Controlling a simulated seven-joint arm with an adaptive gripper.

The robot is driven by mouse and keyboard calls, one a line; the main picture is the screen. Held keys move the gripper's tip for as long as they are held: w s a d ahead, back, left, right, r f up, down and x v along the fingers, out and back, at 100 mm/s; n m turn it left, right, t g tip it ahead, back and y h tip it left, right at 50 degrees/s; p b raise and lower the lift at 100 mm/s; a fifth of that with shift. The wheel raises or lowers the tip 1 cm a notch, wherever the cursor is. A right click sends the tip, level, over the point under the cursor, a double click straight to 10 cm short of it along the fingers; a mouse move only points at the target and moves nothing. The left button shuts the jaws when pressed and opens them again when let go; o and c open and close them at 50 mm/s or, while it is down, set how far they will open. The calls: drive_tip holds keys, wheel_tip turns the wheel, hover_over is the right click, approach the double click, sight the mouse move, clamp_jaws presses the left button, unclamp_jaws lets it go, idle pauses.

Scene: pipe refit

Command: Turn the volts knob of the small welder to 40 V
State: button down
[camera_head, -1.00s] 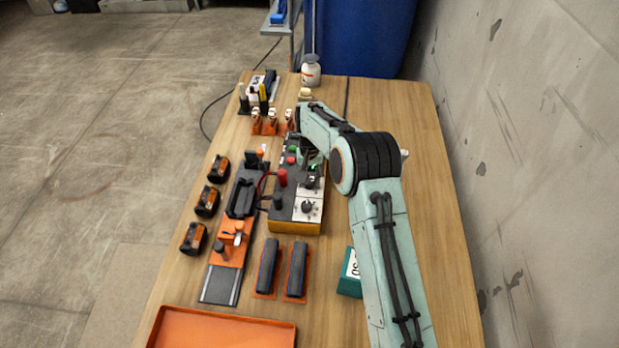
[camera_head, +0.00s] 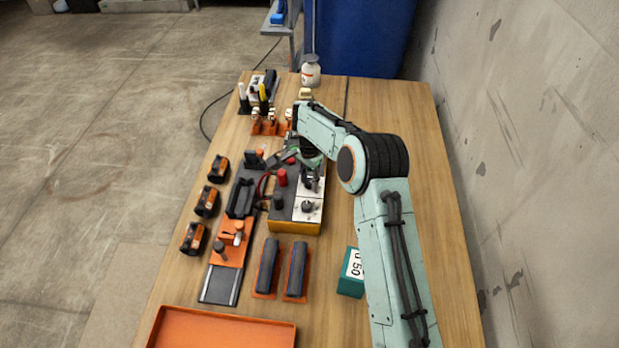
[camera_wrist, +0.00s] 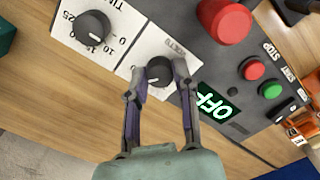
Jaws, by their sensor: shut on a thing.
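The small welder (camera_head: 271,225) is a dark box with an orange-yellow base on the bench. Its volts knob (camera_wrist: 158,68) is black and round on a white plate in the wrist view. My gripper (camera_wrist: 159,77) has one finger on each side of this knob and is shut on it. In the head view my gripper (camera_head: 311,185) reaches down over the welder's right side. A pale mark shows on the knob, but the fingers hide much of its scale, so I cannot read its setting. The welder's green display (camera_wrist: 218,104) reads OFF.
The time knob (camera_wrist: 92,27) sits beside the volts knob. A red post (camera_wrist: 228,20), a red button (camera_wrist: 253,69) and a green button (camera_wrist: 271,89) are on the panel. The bench's right side is clear.

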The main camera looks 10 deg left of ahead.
sight(310, 181)
drive_tip(key=shift+f+m, duration=0.1)
drive_tip(key=shift+m, duration=0.5)
drive_tip(key=c, duration=0.9)
unclamp_jaws()
drive_tip(key=shift+o, duration=0.2)
wheel_tip(310, 181, up, 12)
